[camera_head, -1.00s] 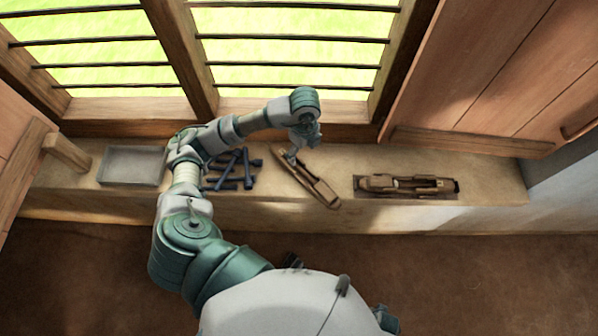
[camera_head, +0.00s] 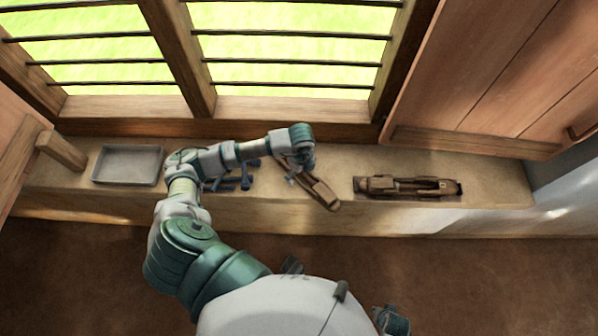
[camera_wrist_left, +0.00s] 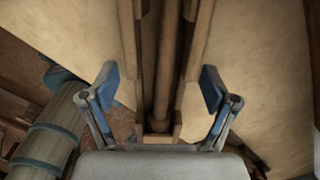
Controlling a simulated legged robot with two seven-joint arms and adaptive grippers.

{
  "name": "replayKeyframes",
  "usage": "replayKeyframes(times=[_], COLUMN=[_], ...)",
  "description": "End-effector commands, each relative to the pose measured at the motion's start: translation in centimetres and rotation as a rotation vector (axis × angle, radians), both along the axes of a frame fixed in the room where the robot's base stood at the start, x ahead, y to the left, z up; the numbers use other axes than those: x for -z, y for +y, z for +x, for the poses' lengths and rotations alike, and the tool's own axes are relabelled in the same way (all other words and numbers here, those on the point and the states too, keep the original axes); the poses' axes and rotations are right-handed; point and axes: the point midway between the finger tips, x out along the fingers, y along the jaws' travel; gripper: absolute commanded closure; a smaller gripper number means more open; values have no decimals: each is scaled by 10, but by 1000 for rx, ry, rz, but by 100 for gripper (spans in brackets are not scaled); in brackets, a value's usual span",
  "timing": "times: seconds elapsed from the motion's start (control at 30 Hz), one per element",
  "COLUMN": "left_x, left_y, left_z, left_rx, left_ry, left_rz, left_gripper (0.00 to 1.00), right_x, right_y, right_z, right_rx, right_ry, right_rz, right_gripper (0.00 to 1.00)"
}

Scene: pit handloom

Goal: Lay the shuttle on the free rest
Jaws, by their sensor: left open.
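A long wooden shuttle (camera_head: 318,193) lies at a slant on the ledge, its near end close to the front edge. My left gripper (camera_head: 293,178) is low over its far part. In the left wrist view my open left gripper (camera_wrist_left: 160,90) has one blue-padded finger on each side of the shuttle (camera_wrist_left: 137,50), apart from its sides. A rod runs along the shuttle's hollow. Further right, a wooden piece (camera_head: 408,186) lies lengthwise on a dark base; I cannot tell whether it is an empty rest or holds another shuttle.
A grey tray (camera_head: 128,165) stands at the left of the ledge (camera_head: 480,185). Several dark blue pegs (camera_head: 240,178) lie between it and the shuttle, partly behind my arm. The barred window (camera_head: 290,60) rises behind. The ledge is clear between the shuttle and the right-hand piece.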

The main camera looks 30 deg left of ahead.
Motion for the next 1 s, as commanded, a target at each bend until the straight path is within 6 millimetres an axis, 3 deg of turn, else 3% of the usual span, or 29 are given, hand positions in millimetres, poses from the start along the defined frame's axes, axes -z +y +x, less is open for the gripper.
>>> replayKeyframes(times=[0.23,0.57,0.83,1.0], left_x=[1,3,2,-8], left_y=[0,3,3,2], left_z=[0,0,0,0], left_rx=[1,0,0,0], left_ry=[-1,-1,2,2], left_rz=[-2,-4,-1,-1], left_gripper=[16,97,97,97], right_x=[-1,-1,-1,0], right_y=[-1,2,3,3], right_z=[0,0,1,1], right_rx=[1,0,0,0], right_ry=[0,2,1,-4], right_rz=[-4,-4,-1,0], right_gripper=[60,60,60,60])
